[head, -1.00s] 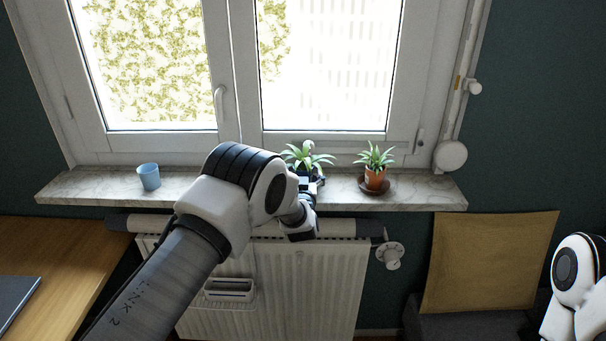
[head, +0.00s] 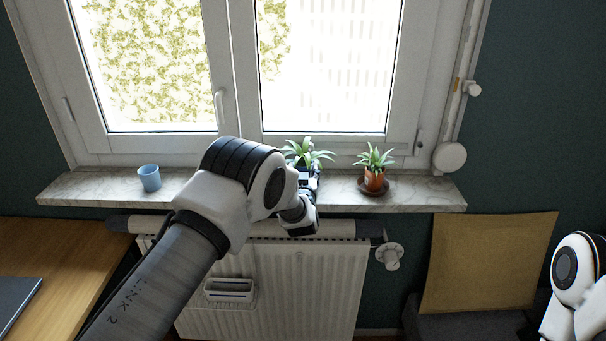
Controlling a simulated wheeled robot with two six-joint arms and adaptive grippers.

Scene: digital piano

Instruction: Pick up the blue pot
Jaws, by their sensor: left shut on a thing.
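A green spiky plant (head: 306,152) rises behind my left gripper (head: 308,178) at the window sill. The blue pot under it is almost wholly hidden by the gripper and wrist; only a dark sliver shows, so I cannot make out its colour. The left gripper is shut on this pot. I cannot tell whether its base touches the sill. My right gripper is out of view; only part of my right arm shows at the lower right edge.
An orange pot (head: 375,179) with a similar plant stands on a brown saucer to the right. The closed window is behind; a radiator (head: 330,285) is below.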

